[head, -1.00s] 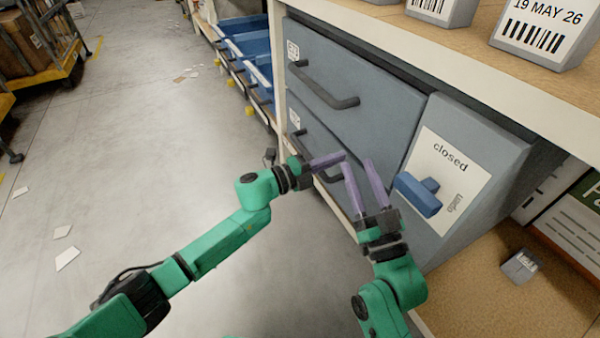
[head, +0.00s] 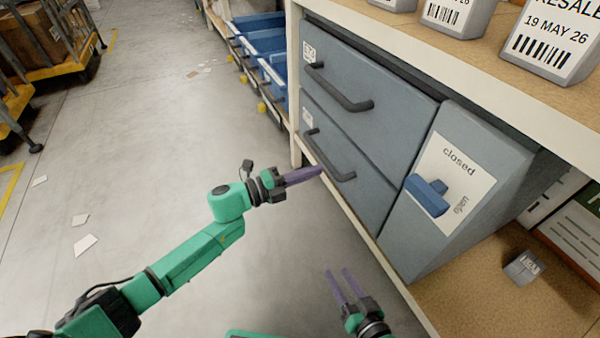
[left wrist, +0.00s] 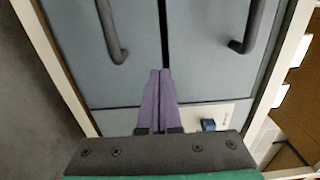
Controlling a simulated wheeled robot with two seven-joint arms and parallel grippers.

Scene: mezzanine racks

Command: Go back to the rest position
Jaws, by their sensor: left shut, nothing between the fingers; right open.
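My left gripper (head: 303,176) is shut and empty in the head view, in front of the lower drawer and apart from its handle. Its purple fingers (left wrist: 158,100) are together in the left wrist view, pointing at the drawer fronts. My right gripper (head: 343,286) is open and empty, low in the head view, with a gap between its two fingers. It is over the floor, in front of the cabinet's lower edge.
The grey cabinet has an upper drawer (head: 365,90) and a lower drawer (head: 340,165), both shut. A blue lever (head: 428,195) sits on a panel marked closed and open. Blue bins (head: 262,45) stand at the back. The floor (head: 130,130) on the left is mostly clear.

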